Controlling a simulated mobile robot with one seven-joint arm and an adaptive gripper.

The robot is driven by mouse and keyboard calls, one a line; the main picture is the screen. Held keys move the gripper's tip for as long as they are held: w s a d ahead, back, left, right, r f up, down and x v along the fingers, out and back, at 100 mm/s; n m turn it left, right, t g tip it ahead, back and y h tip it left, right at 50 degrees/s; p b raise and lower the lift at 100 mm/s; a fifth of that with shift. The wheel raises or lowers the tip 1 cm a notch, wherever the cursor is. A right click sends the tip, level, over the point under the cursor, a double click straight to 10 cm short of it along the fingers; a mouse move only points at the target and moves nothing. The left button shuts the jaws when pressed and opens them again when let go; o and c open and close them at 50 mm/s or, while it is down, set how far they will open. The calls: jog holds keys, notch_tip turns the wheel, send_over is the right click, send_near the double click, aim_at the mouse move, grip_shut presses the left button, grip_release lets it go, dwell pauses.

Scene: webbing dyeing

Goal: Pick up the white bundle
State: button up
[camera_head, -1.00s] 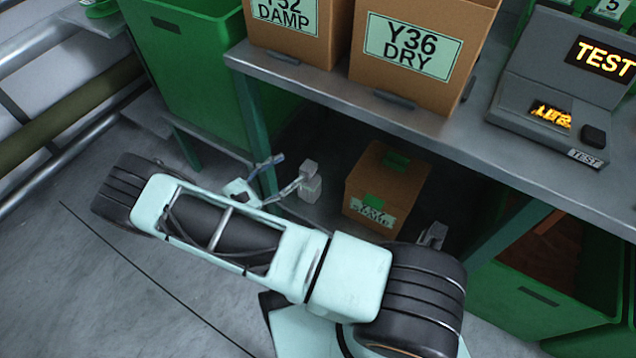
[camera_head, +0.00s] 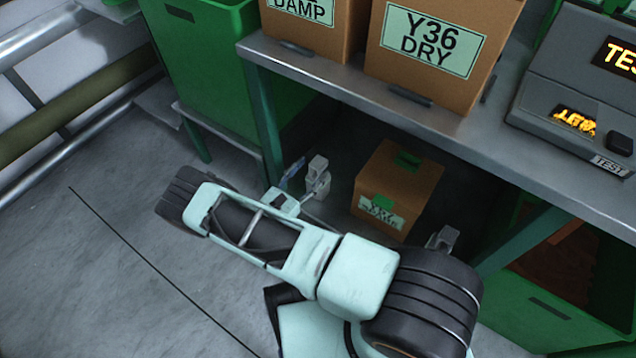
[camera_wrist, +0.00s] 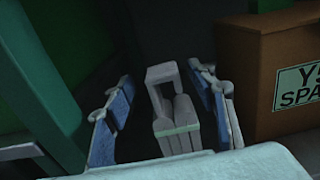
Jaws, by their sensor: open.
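The white bundle (camera_wrist: 175,125) stands on the shelf floor under the bench, folded in strips with a pale band around it and a loop on top. In the wrist view it appears between the two blue-padded fingers of my gripper (camera_wrist: 163,85), with a gap on each side. My gripper is open and empty. In the head view the bundle (camera_head: 318,172) shows just beyond my wrist, beside a blue finger pad; my arm hides its lower part. How far the fingers reach around it in depth is unclear.
A brown spare box (camera_head: 398,188) stands right of the bundle, also in the wrist view (camera_wrist: 270,70). A green bench leg (camera_head: 262,125) is close on the left. The metal bench top (camera_head: 450,125) overhangs, carrying labelled boxes and a TEST device (camera_head: 570,85). Green bins flank it.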

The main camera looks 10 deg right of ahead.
aim_at(318, 162)
jog(key=b+x, duration=0.1)
jog(key=x, duration=0.3)
jog(key=shift+d, duration=0.1)
grip_shut()
